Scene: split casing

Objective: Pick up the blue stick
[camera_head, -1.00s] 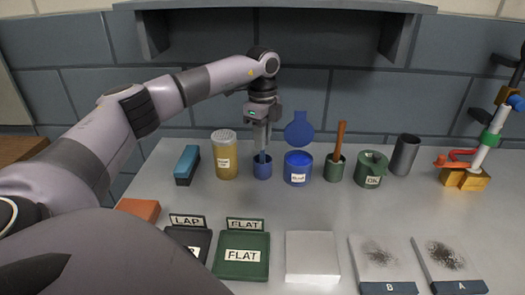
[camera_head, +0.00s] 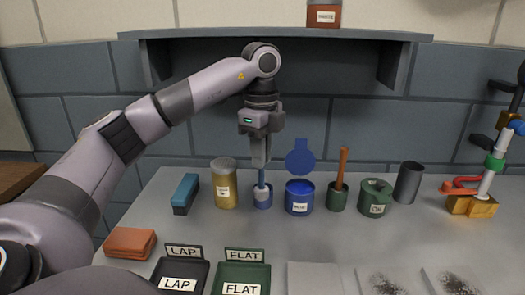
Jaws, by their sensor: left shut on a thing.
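The blue stick (camera_head: 261,179) stands upright, its lower end inside a small blue cup (camera_head: 263,198) on the bench. My left gripper (camera_head: 260,163) points straight down above that cup and is shut on the stick's upper part. The stick's lower end is hidden by the cup wall. My right gripper is not in view.
A blue-and-dark block (camera_head: 186,194) and a yellow jar (camera_head: 224,187) stand left of the cup. A blue tin (camera_head: 299,196), a green cup with a brown stick (camera_head: 340,185), a green can (camera_head: 375,198) and a dark cylinder (camera_head: 408,182) stand to the right. A shelf (camera_head: 270,35) is above.

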